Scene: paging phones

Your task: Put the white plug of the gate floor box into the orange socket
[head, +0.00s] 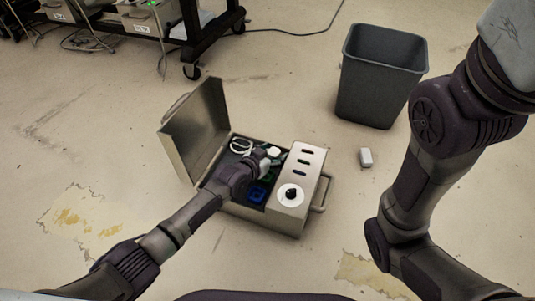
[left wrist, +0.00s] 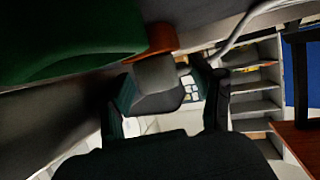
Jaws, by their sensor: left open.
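The gate floor box (head: 242,211) stands open on the floor, its lid tilted up at the left. My left gripper (head: 262,160) reaches down into it. In the left wrist view, the open left gripper (left wrist: 168,98) has a pale plug (left wrist: 157,73) between its fingers. The plug is up against the orange socket (left wrist: 163,38); how deep it sits I cannot tell. A white cable (left wrist: 240,28) runs up to the right from near the plug. In the head view my gripper hides the orange socket. My right gripper is out of view.
A green socket (left wrist: 70,35) is close beside the orange one. A blue socket (head: 258,194) and a panel with a black knob (head: 291,193) are in the box. A grey bin (head: 380,80) and a small white block (head: 366,157) stand to the right. The floor in front is clear.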

